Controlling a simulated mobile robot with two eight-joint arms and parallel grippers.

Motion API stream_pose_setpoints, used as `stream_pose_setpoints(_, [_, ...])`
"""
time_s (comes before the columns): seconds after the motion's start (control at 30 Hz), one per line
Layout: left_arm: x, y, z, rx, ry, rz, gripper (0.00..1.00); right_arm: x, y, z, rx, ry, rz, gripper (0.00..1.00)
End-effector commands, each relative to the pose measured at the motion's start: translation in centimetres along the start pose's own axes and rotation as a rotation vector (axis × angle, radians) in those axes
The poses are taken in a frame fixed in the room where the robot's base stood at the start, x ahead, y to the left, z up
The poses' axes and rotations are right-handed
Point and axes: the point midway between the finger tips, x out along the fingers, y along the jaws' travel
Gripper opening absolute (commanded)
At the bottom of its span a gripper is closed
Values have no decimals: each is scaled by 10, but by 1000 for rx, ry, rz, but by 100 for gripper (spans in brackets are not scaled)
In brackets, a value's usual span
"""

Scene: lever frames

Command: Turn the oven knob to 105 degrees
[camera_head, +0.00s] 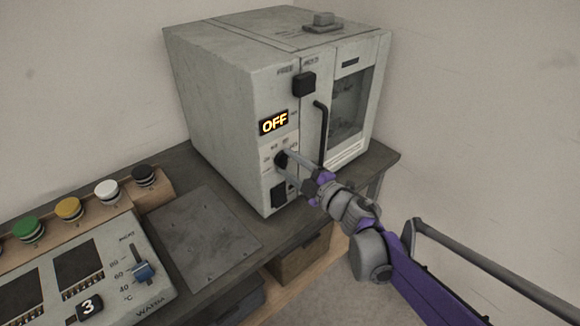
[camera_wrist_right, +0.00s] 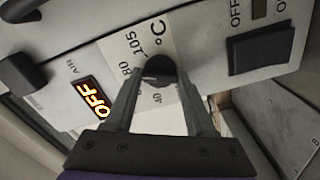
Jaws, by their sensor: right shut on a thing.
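The oven (camera_head: 225,85) is a worn grey-white box standing on the bench. Its round black knob (camera_head: 281,159) is on the front panel below a small display (camera_head: 273,122) reading OFF in orange. My right gripper (camera_head: 293,157) reaches in from the right and is shut on the knob. In the right wrist view the knob (camera_wrist_right: 160,66) sits between the fingertips (camera_wrist_right: 160,80). Marks 105, 80 and 40 and a °C sign show around it. The fingers hide part of the dial, and I cannot tell where the pointer is. My left gripper is not in view.
A black switch (camera_head: 279,194) is just below the knob; it shows large in the right wrist view (camera_wrist_right: 263,53). A dark door handle (camera_head: 321,118) is close right of my gripper.

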Motion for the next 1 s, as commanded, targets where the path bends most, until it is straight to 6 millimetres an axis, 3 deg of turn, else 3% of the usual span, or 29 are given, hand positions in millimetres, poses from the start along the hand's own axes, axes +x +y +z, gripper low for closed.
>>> stream_pose_setpoints(0.6, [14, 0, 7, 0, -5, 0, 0, 0, -1, 1, 552, -1, 0, 0])
stream_pose_setpoints(1.0, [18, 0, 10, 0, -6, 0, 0, 0, 0, 0, 743, -1, 0, 0])
